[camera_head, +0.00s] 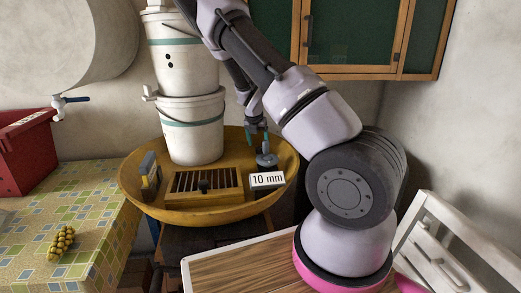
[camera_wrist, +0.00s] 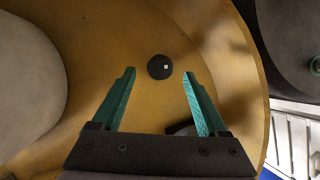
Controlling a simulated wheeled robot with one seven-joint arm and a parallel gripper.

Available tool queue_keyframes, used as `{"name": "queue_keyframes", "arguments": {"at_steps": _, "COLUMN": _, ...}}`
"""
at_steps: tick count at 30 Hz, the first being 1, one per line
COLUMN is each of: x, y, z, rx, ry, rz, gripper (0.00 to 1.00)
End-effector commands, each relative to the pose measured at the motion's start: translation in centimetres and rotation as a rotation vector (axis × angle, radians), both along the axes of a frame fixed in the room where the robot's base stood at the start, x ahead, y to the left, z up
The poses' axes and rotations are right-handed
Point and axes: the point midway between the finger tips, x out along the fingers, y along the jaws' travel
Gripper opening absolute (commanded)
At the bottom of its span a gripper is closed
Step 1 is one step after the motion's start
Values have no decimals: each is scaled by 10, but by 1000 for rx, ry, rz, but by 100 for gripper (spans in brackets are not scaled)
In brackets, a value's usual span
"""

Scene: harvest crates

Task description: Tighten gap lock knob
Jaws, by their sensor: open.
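A dark round knob (camera_wrist: 160,67) with a small pale square mark shows in the wrist view, centred beyond my fingertips. It appears to be the dark upright knob (camera_head: 266,159) at the right inside of the wooden bowl in the head view. My gripper (camera_head: 257,131) points down just above it, with its green fingers apart and nothing held. In the wrist view the fingertips (camera_wrist: 159,76) lie to either side of the knob; I cannot tell the height gap. A white "10 mm" label (camera_head: 267,179) stands in front of the knob. Another dark knob (camera_head: 203,186) is on the slotted wooden grate (camera_head: 180,197).
A tiled table (camera_head: 95,235) with yellow fruit (camera_head: 61,243) and a red crate (camera_head: 28,150) are left. A white chair (camera_head: 450,245) is right.

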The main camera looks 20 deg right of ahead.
Motion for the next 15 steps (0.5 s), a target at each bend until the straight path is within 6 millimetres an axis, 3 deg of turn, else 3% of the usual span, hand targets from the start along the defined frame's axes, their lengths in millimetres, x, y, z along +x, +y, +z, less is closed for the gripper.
{"name": "queue_keyframes", "arguments": {"at_steps": 7, "x": 11, "y": -9, "z": -35, "rx": 0, "ry": 1, "rz": -2, "gripper": 76}}
{"name": "queue_keyframes", "arguments": {"at_steps": 15, "x": 16, "y": -11, "z": -45, "rx": 1, "ry": -2, "rz": -1, "gripper": 76}}
